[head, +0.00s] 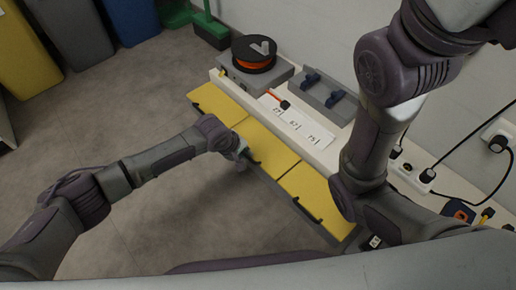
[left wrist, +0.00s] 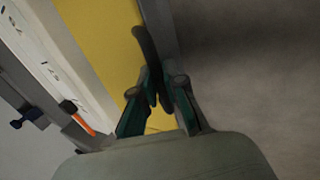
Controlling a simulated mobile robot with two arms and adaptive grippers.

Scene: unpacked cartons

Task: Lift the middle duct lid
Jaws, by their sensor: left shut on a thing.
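Three yellow duct lids lie in a row along the front of a white bench. The middle duct lid (head: 266,147) lies between the far lid (head: 216,103) and the near lid (head: 316,192). My left gripper (head: 243,157) is at the front edge of the middle lid. In the left wrist view, my left gripper (left wrist: 160,90) is shut on the lid's dark handle (left wrist: 146,42), beside the yellow surface. I cannot tell whether the lid is raised. My right arm hangs over the bench's near end; its gripper does not show.
The white bench top (head: 345,155) holds a spool (head: 254,54) on a grey box, a labelled white sheet (head: 293,121) and a grey block with blue clips (head: 328,92). Bins (head: 75,32) stand at the far left. The floor left of the lids is clear.

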